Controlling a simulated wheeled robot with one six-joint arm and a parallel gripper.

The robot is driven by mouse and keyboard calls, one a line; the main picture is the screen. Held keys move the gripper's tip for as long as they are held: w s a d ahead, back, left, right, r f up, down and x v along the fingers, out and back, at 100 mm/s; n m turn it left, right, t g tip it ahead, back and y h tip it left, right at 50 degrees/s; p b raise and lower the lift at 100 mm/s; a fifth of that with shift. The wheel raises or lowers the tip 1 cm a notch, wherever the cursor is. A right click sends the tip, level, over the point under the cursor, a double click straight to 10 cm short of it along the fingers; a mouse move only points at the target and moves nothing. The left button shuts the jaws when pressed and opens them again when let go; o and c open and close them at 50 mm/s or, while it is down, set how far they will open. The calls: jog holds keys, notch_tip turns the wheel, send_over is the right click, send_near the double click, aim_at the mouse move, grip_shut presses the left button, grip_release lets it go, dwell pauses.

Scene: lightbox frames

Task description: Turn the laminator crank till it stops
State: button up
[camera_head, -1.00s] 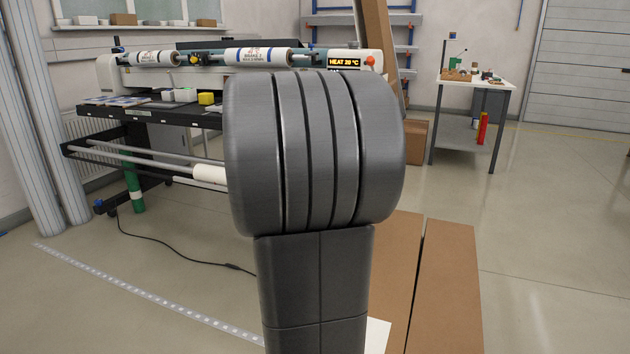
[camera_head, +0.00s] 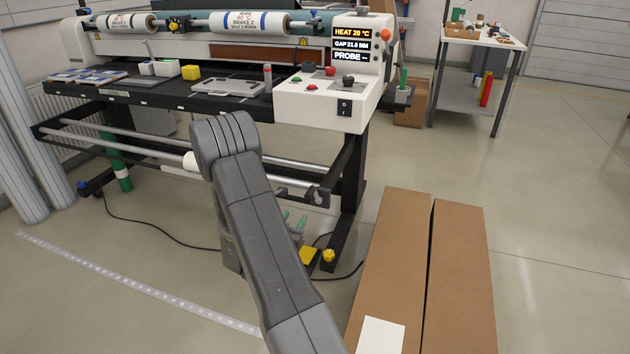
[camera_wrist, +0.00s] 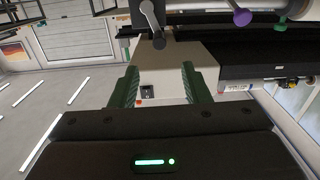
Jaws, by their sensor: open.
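The laminator (camera_head: 225,105) stands across the back in the head view. Its white control box (camera_head: 330,105) is at the right end, with a lit display reading HEAT 20 °C and GAP 21.8 MM. A dark fitting with an orange knob (camera_head: 385,34) is at the box's right end; I cannot tell surely whether it is the crank. In the wrist view a grey lever-like part (camera_wrist: 151,18) shows near the top. My gripper (camera_wrist: 158,85) has two green fingers spread apart with nothing between them, the box behind.
Long cardboard boxes (camera_head: 390,265) lie on the floor at the right. A black cable (camera_head: 160,235) runs along the floor. The laminator's lower bars and leg are near my gripper. A side table (camera_head: 470,40) stands at the back right; the floor before it is free.

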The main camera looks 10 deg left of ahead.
aim_at(307, 197)
jog(key=w+d, duration=0.1)
jog(key=w, duration=0.8)
jog(key=w+d, duration=0.1)
jog(key=w, duration=0.3)
jog(key=shift+w+d+b, duration=0.3)
jog(key=shift+d, duration=0.05)
grip_shut()
